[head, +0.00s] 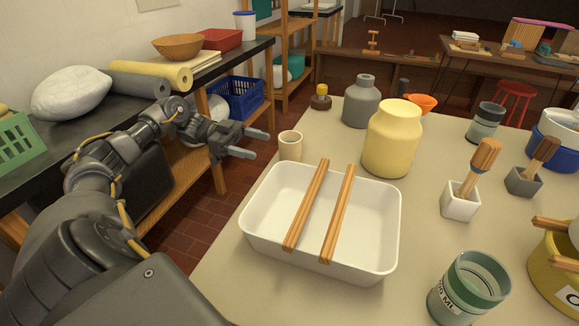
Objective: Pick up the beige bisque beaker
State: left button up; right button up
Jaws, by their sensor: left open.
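The beige bisque beaker (290,148) stands upright on the light table, behind the back left corner of the white basin. My left gripper (266,144) comes in from the left with its fingers apart and nothing between them. Its fingertips point right, toward the beaker, and end just left of it in the picture. I cannot tell the exact gap in depth. My right gripper is not in view.
A white basin (252,222) with two wooden bars across it stands right in front of the beaker. A large yellow jar (392,140) and a grey bottle (361,102) stand to its right and behind. The table's left edge runs close by the beaker.

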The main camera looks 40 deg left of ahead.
aim_at(290, 151)
pick_arm(q)
jog(key=x, duration=0.2)
jog(key=p+x, duration=0.1)
jog(key=x, duration=0.2)
jog(key=shift+s+d+r+p, duration=0.15)
jog(key=shift+d+r+p, duration=0.15)
jog(key=shift+d+p, duration=0.1)
jog(key=x, duration=0.4)
jog(key=shift+p, duration=0.4)
jog(key=shift+w+d, duration=0.25)
jog(key=shift+d, duration=0.25)
jog(key=c, duration=1.2)
jog(key=shift+r, duration=0.25)
jog(key=shift+c, duration=0.2)
notch_tip(290, 151, up, 10)
jog(key=p, duration=0.1)
jog(key=shift+f, duration=0.2)
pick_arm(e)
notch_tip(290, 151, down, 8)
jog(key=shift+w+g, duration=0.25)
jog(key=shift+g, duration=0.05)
